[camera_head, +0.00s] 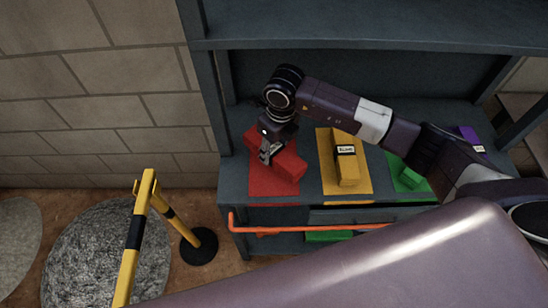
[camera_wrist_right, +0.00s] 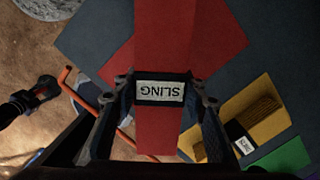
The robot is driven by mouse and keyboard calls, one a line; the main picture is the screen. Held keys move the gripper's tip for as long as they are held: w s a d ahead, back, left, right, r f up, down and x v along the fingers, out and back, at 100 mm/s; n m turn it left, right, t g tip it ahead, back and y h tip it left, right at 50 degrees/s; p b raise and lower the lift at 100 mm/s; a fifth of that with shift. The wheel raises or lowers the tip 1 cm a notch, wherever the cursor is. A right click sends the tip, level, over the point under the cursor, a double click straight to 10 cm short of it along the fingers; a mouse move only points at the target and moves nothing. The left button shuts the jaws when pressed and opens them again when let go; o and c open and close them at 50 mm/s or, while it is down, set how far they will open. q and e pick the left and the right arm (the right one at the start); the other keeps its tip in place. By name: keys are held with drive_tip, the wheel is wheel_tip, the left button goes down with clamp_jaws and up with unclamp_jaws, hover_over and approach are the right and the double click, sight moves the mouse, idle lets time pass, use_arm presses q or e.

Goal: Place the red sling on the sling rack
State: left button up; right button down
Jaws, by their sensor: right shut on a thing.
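The red sling (camera_head: 287,166) is a folded red block with a black-edged white SLING label, which shows in the right wrist view (camera_wrist_right: 159,92). My right gripper (camera_head: 268,151) is shut across the sling at its label, with a finger on each side. The sling is over the red mat (camera_head: 262,187) on the grey sling rack (camera_head: 306,190), turned at an angle to the mat. I cannot tell whether it touches the mat. My left gripper is not in the head view.
A yellow sling (camera_head: 346,165) lies on a yellow mat to the right, then a green sling (camera_head: 411,179) and a purple one (camera_head: 468,133). An orange rail (camera_head: 300,227) runs along the rack's front. A yellow-black barrier (camera_head: 136,231) stands at the left. An upper shelf (camera_head: 370,25) overhangs.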

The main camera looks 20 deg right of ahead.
wheel_tip(320, 180, down, 5)
drive_tip(key=shift+r+p, duration=0.1)
drive_tip(key=shift+p, duration=0.5)
drive_tip(key=shift+f, duration=0.5)
drive_tip(key=shift+f, duration=0.1)
drive_tip(key=c, duration=1.2)
unclamp_jaws()
